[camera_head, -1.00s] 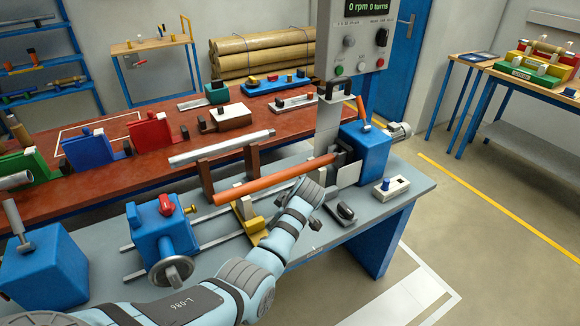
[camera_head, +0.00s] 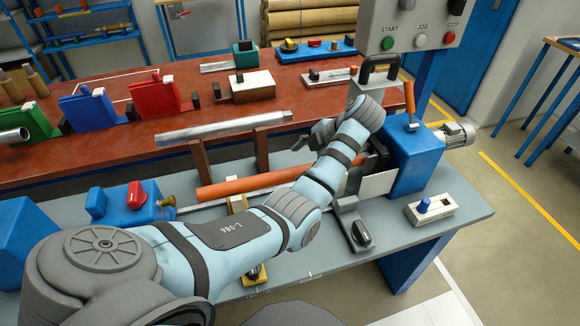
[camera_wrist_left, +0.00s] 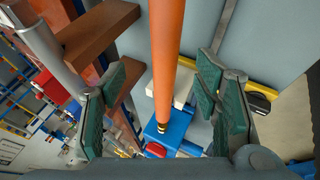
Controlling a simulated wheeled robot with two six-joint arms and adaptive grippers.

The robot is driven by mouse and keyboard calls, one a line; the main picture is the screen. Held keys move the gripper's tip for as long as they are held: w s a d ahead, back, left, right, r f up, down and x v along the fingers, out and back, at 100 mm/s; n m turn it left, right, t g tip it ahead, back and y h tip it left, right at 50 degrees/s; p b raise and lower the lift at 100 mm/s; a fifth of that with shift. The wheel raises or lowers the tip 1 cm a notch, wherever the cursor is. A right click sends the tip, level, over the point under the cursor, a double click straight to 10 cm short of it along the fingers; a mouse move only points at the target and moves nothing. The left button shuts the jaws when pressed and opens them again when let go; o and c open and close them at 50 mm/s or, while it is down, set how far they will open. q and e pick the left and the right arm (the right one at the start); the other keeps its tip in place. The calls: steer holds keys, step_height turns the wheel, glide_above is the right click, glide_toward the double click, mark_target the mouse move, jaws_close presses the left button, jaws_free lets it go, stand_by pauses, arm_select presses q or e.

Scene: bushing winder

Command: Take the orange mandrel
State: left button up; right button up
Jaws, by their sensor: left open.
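The orange mandrel (camera_head: 245,184) lies level along the bench's winder, in front of a silver bar. My left forearm and wrist hide its right part in the head view. In the left wrist view the mandrel (camera_wrist_left: 172,45) runs between the two green-padded fingers, with a gap on each side. My left gripper (camera_wrist_left: 163,75) is open around the line of the mandrel, not closed on it. In the head view this gripper (camera_head: 322,132) is mostly hidden by its own wrist. My right gripper is out of view.
The silver bar (camera_head: 222,128) rests on brown wooden supports (camera_head: 262,150) just behind. The blue headstock (camera_head: 416,160) stands right, the blue tailstock (camera_head: 128,212) left. A switch box (camera_head: 430,209) is near the right edge.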

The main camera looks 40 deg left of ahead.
mark_target(289, 173)
arm_select(q)
steer(key=shift+s+a+f+b, duration=0.3)
steer(key=shift+a+f+b, duration=0.15)
steer(key=shift+f, duration=0.2)
steer(key=shift+s+a+f+b, duration=0.3)
steer(key=shift+a+f, duration=0.1)
steer(key=shift+f, duration=0.2)
steer(key=x, duration=0.3)
steer(key=w+x, duration=0.1)
steer(key=x, duration=0.1)
steer(key=shift+d+f+b, duration=0.3)
steer(key=shift+b, duration=0.05)
steer(key=shift+s+a+r, duration=0.1)
steer(key=shift+s, duration=0.2)
steer(key=shift+c, duration=1.3)
steer(key=shift+w, duration=0.1)
jaws_close()
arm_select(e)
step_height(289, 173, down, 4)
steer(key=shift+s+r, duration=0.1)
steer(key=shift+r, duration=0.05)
